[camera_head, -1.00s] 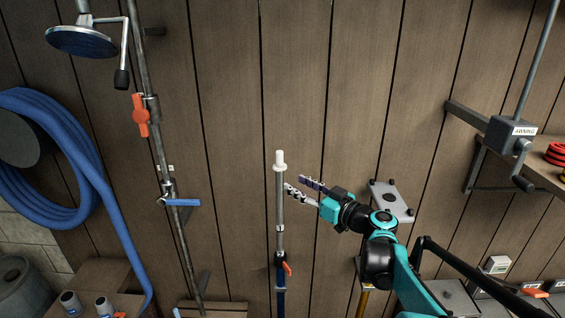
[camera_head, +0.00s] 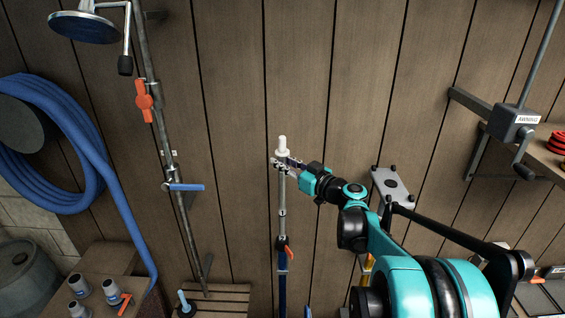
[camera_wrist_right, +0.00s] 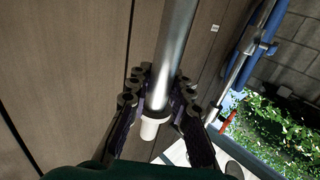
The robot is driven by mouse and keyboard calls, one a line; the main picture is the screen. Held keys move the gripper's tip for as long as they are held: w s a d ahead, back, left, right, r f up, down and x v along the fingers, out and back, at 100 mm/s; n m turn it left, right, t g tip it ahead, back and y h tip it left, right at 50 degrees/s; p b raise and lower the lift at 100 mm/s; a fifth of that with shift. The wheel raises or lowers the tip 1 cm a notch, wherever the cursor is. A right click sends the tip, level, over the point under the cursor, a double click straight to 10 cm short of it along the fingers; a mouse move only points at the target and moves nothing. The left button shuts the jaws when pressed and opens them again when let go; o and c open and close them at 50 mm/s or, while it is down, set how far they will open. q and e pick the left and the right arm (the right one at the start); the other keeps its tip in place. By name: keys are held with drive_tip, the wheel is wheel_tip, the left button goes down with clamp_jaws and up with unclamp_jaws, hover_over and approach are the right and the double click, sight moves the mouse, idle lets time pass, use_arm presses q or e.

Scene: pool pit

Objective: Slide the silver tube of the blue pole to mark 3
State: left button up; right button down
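The blue pole (camera_head: 282,291) stands upright against the plank wall. The silver tube (camera_head: 282,191) rises from its top, with a white cap (camera_head: 282,144) on its upper end. A clamp with an orange lever (camera_head: 289,252) sits where tube and pole meet. My right gripper (camera_head: 282,163) is at the tube just below the cap. In the right wrist view, its fingers (camera_wrist_right: 160,88) lie on both sides of the tube (camera_wrist_right: 175,45), very close to it; whether they press on it is unclear. My left gripper is out of view.
A shower pipe with an orange valve (camera_head: 144,101) and blue lever (camera_head: 185,187) stands left, beside a coiled blue hose (camera_head: 70,150). A grey bracket (camera_head: 391,185) is right of the tube. The awning crank box (camera_head: 514,124) is at the right.

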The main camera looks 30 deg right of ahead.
idle(0.3)
wheel_tip(320, 180, up, 12)
drive_tip(key=p, duration=0.6)
drive_tip(key=shift+r, duration=0.1)
drive_tip(key=c, duration=1.3)
unclamp_jaws()
drive_tip(key=shift+c, duration=0.2)
drive_tip(key=v, duration=1.2)
drive_tip(key=shift+s, duration=0.1)
